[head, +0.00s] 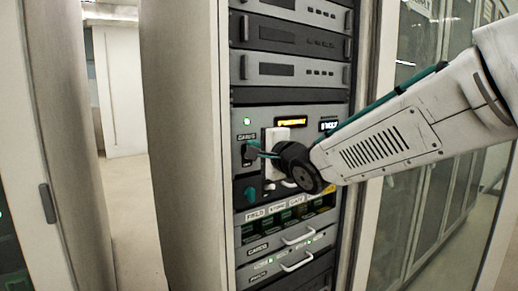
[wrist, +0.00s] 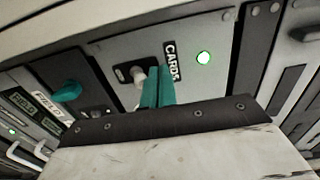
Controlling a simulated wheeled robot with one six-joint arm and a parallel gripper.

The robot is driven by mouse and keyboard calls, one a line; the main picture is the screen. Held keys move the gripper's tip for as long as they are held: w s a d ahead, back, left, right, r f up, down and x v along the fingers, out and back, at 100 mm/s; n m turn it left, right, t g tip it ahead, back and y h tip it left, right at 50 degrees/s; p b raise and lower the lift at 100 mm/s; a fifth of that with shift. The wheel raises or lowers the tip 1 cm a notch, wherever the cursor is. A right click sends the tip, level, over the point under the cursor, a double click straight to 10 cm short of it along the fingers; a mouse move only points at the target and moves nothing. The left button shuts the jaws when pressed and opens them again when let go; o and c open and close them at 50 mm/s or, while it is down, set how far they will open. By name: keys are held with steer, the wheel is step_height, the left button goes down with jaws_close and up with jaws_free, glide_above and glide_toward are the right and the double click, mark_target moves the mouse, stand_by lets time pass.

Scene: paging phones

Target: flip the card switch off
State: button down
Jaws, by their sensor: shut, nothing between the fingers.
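The card switch is a small pale toggle lever (wrist: 138,76) on a dark plate, beside a "CARDS" label (wrist: 171,62) on a grey panel. In the head view the switch plate (head: 247,160) lies below that label, partly hidden by my fingers. A green light (wrist: 203,58) is lit beyond the label; it also shows in the head view (head: 246,121). My gripper (wrist: 157,86) has its teal fingertips shut together and empty, on the label side of the lever. They are very close to it; I cannot tell if they touch. In the head view my gripper (head: 259,153) reaches the panel from the right.
A teal knob (head: 250,194) sits lower on the panel. Below are a row labelled "FIELD", "STORE" and "GATE" (head: 276,211) and units with protruding handles (head: 297,239). Rack sides flank the panel closely.

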steer(key=shift+f, duration=0.2)
stand_by(0.3)
steer(key=shift+f, duration=0.65)
steer(key=shift+r, duration=0.15)
steer(key=r+v, duration=0.1)
steer(key=v, duration=0.7)
stand_by(0.3)
steer(key=shift+w, duration=0.1)
